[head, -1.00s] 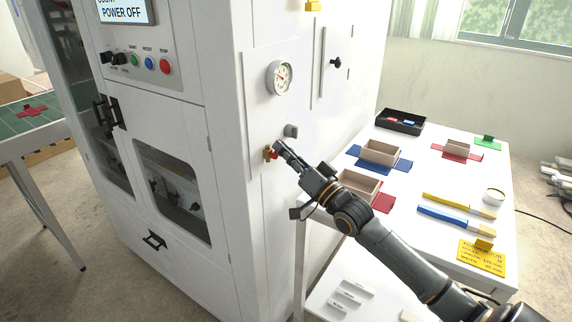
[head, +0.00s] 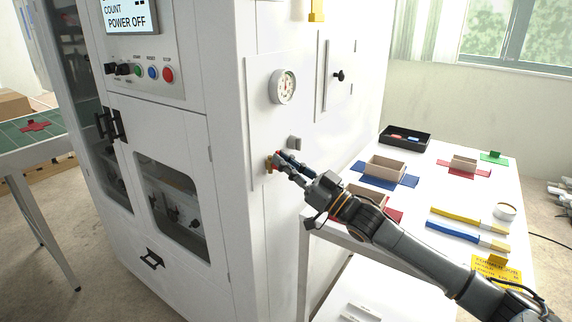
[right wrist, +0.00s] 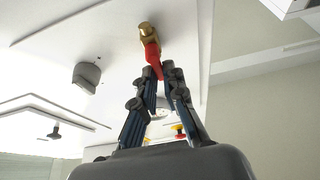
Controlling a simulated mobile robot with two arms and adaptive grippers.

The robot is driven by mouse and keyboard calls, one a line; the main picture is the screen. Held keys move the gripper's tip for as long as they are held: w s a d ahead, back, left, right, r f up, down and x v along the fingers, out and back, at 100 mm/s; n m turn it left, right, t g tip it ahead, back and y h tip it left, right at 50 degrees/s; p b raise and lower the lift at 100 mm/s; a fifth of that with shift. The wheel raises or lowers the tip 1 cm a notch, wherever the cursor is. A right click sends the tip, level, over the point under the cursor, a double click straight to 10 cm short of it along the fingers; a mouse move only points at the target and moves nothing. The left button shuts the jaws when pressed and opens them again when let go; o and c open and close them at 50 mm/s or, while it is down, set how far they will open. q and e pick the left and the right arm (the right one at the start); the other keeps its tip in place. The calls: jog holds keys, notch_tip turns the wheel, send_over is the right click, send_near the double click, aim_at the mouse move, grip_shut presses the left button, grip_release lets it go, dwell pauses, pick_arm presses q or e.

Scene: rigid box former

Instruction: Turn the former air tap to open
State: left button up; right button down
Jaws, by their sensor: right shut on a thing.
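The former air tap (head: 269,164) is a small brass fitting with a red handle, low on the white side wall of the machine. In the right wrist view the brass body (right wrist: 149,36) is at top centre and its red handle (right wrist: 152,58) points down between my fingers. My right gripper (head: 281,160) is at the tap, with its fingertips (right wrist: 158,72) closed around the end of the red handle. In the head view the fingers partly hide the handle. My left gripper is not in view.
A pressure gauge (head: 283,86) sits above the tap, and a grey knob (head: 294,143) is just above right of my gripper. The machine panel (head: 130,18) reads POWER OFF. A white table (head: 410,215) with boxes and tools stands at right, beneath my right arm.

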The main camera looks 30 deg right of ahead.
jog(key=shift+f, duration=0.1)
jog(key=c, duration=1.4)
grip_release()
jog(key=shift+v, duration=5.95)
